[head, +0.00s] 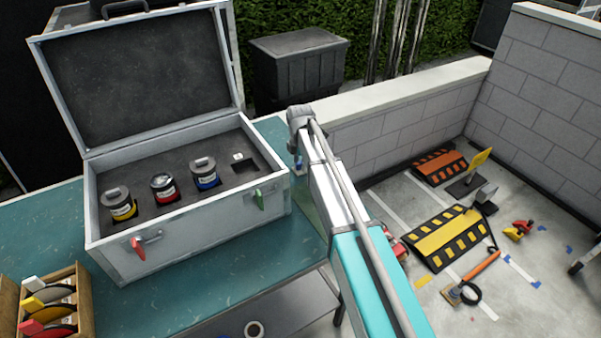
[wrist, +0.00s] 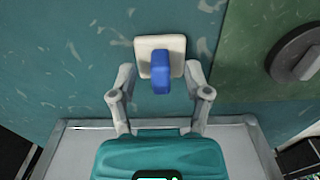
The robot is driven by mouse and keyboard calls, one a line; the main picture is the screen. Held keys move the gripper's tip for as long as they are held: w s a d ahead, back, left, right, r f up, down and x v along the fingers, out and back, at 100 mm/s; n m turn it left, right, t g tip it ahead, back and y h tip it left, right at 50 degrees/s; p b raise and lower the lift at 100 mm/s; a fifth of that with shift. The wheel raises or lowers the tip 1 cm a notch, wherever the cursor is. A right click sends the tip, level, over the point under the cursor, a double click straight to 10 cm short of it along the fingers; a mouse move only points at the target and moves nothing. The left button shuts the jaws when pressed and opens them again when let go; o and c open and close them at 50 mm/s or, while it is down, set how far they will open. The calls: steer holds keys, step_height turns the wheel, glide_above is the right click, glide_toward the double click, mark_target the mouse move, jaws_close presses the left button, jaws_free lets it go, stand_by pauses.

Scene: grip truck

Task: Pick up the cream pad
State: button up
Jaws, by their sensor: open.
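The cream pad (wrist: 145,44) is a small square block with a blue handle (wrist: 161,74) standing up toward the camera. It lies on the teal table top in the wrist view. My gripper (wrist: 160,70) is open, with one finger on each side of the pad's near part and the blue handle between them. Gaps show between the fingers and the handle; I cannot tell whether either finger touches the pad's edge. In the head view my arm hides most of this spot, and only a small bit of blue (head: 298,163) shows beside it.
An open metal case (head: 190,222) with several canisters stands on the teal table (head: 50,222), left of my arm. A wooden rack (head: 88,300) with coloured items is at lower left. A dark round object (wrist: 295,52) is right of the pad, on a greenish surface.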

steer(key=shift+c, duration=0.3)
stand_by(0.4)
jaws_close()
